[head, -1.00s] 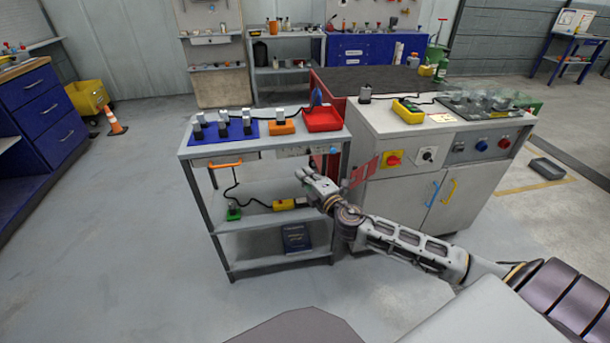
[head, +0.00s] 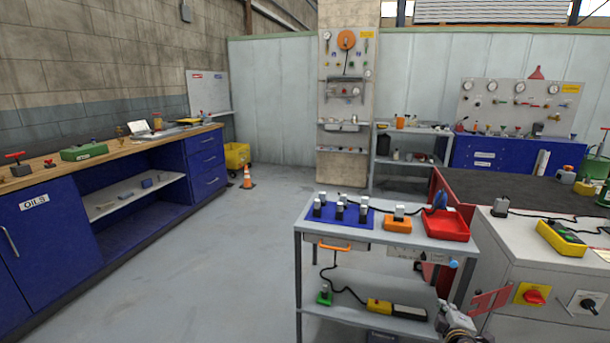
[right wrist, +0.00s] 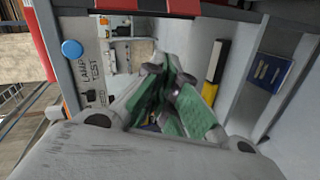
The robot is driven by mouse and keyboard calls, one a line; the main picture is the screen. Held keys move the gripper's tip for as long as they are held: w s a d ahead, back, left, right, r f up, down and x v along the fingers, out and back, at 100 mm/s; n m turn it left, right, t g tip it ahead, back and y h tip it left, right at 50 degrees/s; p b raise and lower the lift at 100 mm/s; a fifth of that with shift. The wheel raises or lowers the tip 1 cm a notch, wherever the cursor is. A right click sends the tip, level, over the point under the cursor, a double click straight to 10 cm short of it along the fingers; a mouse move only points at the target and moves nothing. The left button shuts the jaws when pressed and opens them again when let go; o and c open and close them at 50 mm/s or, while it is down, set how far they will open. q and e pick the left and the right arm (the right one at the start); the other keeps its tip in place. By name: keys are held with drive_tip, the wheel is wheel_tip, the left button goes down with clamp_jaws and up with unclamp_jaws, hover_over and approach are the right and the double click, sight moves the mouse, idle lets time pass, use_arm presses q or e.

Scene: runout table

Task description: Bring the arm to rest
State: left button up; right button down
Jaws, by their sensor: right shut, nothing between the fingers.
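My right gripper (head: 450,312) shows at the bottom edge of the head view, partly cut off, in front of the right end of the grey trolley (head: 300,262). In the right wrist view its green-padded fingers (right wrist: 168,92) are shut together with nothing between them. The rest of the right arm is out of the head view. My left gripper is not in view.
The trolley carries a blue mat (head: 325,216), an orange block (head: 397,225) and a red tray (head: 447,228). A red plate (head: 490,298) is close beside the right gripper. A grey cabinet (head: 500,255) stands right. Open floor (head: 235,270) lies left.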

drive_tip(key=s+a+f+m+g+y, duration=0.1)
drive_tip(key=s+a+f+m+g, duration=0.15)
drive_tip(key=f, duration=0.35)
drive_tip(key=s+a+f+m+g, duration=0.1)
drive_tip(key=s+f+g, duration=0.1)
drive_tip(key=s+f, duration=0.35)
drive_tip(key=s+a+f+m+g+y, duration=0.1)
drive_tip(key=s+f+m+g, duration=0.15)
drive_tip(key=f, duration=0.55)
use_arm(q)
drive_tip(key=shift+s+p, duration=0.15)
drive_tip(key=shift+p, duration=0.35)
use_arm(e)
drive_tip(key=s+a+f+m+g+y, duration=0.1)
drive_tip(key=s+a+f+g+y, duration=0.1)
drive_tip(key=s+a+f, duration=0.5)
drive_tip(key=s+a+f+m+g+y, duration=0.1)
drive_tip(key=s+a+f+m+g, duration=0.1)
drive_tip(key=s+a+f, duration=0.5)
drive_tip(key=s+a, duration=0.3)
drive_tip(key=s, duration=0.3)
drive_tip(key=shift+a+g+y, duration=0.25)
drive_tip(key=shift+g+y, duration=0.15)
use_arm(q)
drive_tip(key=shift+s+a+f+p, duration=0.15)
drive_tip(key=shift+p, duration=0.35)
use_arm(e)
drive_tip(key=shift+s+d, duration=0.1)
drive_tip(key=shift+s, duration=0.05)
